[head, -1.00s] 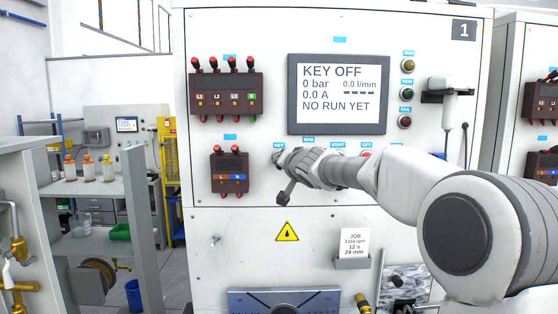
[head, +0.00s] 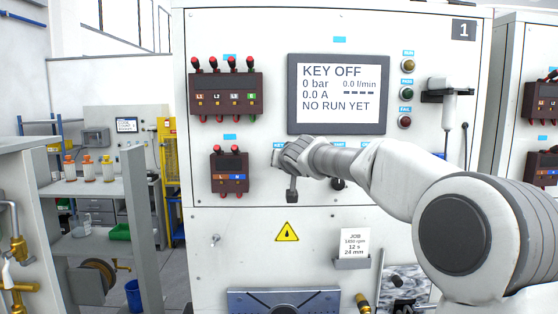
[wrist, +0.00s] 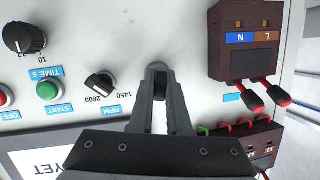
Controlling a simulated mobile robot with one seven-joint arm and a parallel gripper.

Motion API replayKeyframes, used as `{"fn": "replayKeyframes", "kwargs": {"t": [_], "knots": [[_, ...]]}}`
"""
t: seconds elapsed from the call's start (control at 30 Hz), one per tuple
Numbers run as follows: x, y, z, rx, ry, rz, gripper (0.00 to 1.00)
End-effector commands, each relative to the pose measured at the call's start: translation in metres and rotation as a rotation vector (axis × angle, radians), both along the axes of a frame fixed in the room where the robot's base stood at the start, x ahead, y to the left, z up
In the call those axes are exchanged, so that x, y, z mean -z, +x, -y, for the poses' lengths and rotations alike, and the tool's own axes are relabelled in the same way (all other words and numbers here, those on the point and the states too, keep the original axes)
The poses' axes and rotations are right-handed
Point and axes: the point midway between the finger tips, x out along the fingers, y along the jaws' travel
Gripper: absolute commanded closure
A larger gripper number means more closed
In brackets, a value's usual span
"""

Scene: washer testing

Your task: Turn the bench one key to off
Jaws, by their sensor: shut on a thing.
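Bench one (head: 260,25) bears the number 1, and its screen (head: 338,85) reads KEY OFF, 0 bar, 0.0 A and NO RUN YET. My gripper (head: 279,158) is at the panel by the KEY label (head: 278,146), below the screen's left edge. In the wrist view, which sees the panel upside down, my gripper (wrist: 159,76) is shut on the key (wrist: 159,85). The fingers hide most of the key, so its pointing direction cannot be read there.
The RPM knob (wrist: 100,86), green START button (wrist: 48,90) and black TIME knob (wrist: 25,35) sit beside my gripper in the wrist view. The L/N terminal block (head: 229,172) with red plugs is close on the left in the head view. A job card (head: 354,243) is below.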

Motion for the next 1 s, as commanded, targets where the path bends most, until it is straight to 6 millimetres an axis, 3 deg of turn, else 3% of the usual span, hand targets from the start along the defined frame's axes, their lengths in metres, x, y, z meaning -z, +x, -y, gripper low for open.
{"fn": "replayKeyframes", "kwargs": {"t": [0.17, 0.4, 0.43, 0.6, 1.0], "knots": [[-0.0017, -0.0002, -0.0008, 0.000, -0.167, 0.002, 1.00], [-0.0014, -0.0001, 0.0002, 0.000, -0.190, 0.001, 1.00], [-0.0014, -0.0001, 0.0002, 0.000, -0.190, 0.001, 0.80], [-0.0014, -0.0001, 0.0003, 0.000, -0.187, 0.001, 0.50], [-0.0019, -0.0006, -0.0001, 0.000, -0.186, 0.001, 0.50]]}}
